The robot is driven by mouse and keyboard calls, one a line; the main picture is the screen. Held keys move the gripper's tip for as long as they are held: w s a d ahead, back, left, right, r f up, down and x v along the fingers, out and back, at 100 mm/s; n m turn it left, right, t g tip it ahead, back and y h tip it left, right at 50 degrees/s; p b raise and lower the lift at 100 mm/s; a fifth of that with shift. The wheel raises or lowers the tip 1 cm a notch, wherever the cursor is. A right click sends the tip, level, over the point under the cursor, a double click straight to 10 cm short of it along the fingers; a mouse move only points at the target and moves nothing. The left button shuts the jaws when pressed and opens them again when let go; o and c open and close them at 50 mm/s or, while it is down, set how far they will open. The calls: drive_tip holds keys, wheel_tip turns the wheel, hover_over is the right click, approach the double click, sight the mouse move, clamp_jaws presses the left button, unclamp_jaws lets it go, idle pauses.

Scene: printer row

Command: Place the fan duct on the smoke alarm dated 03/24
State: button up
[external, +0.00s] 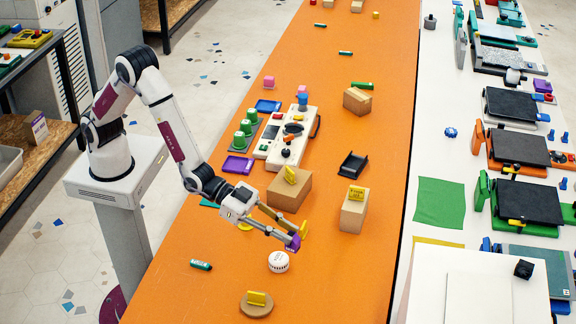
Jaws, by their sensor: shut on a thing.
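My gripper (284,231) is shut on a small purple piece (293,243) with pale markings, which I take to be the fan duct. It is held above the orange table, just up and right of a small white round thing (278,263) with dark marks around its side, which looks like a smoke alarm. The two look apart. The date on the white thing is too small to read. Part of a yellow piece (303,229) shows right behind my fingertips.
A cardboard box (286,195) and a narrower box (353,215), each topped with a yellow sign, stand behind my gripper. A round brown disc (256,309) with a yellow sign lies in front. A green cylinder (201,265) lies left. The table's right front is clear.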

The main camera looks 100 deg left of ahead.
drive_tip(key=s+n+y, duration=0.1)
drive_tip(key=s, duration=0.2)
drive_tip(key=n+y, duration=0.2)
drive_tip(key=y, duration=0.1)
hover_over(271, 256)
drive_tip(key=shift+f+h, duration=0.15)
drive_tip(key=shift+h, duration=0.15)
drive_tip(key=shift+f, duration=0.15)
drive_tip(key=shift+f, duration=2.8)
drive_tip(key=shift+f, duration=0.1)
drive_tip(key=shift+f, duration=1.95)
drive_tip(key=shift+f, duration=0.15)
drive_tip(key=o, duration=0.9)
drive_tip(key=shift+s, duration=0.1)
drive_tip(key=shift+c, duration=0.2)
